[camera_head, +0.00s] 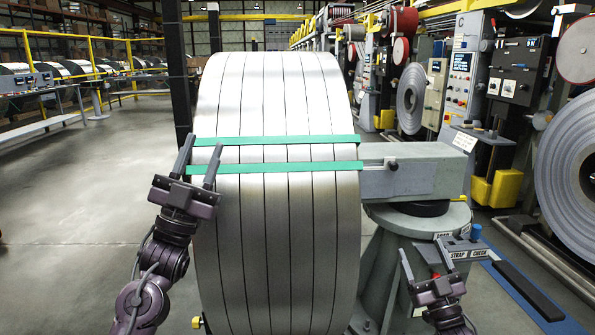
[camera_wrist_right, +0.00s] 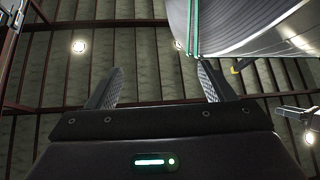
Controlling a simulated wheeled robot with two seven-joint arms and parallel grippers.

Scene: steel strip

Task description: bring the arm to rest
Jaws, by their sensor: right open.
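A large steel strip coil (camera_head: 275,255), slit into several bands, stands upright in the middle of the head view. Two green straps, an upper one (camera_head: 275,140) and a lower one (camera_head: 275,168), cross its face. My left gripper (camera_head: 203,144) points up at the coil's left edge, by the left ends of the straps. Its fingers are apart; I cannot tell whether they touch a strap. My right gripper (camera_head: 422,250) points up at the lower right, in front of the grey stand. Its open fingers, also in the right wrist view (camera_wrist_right: 158,80), have nothing between them.
A grey stand (camera_head: 385,265) with an arm (camera_head: 415,172) reaches the coil's right side. A small panel marked "STRAP CHECK" (camera_head: 470,252) is near my right gripper. Machines and another coil (camera_head: 570,170) line the right. Open floor (camera_head: 80,210) lies to the left.

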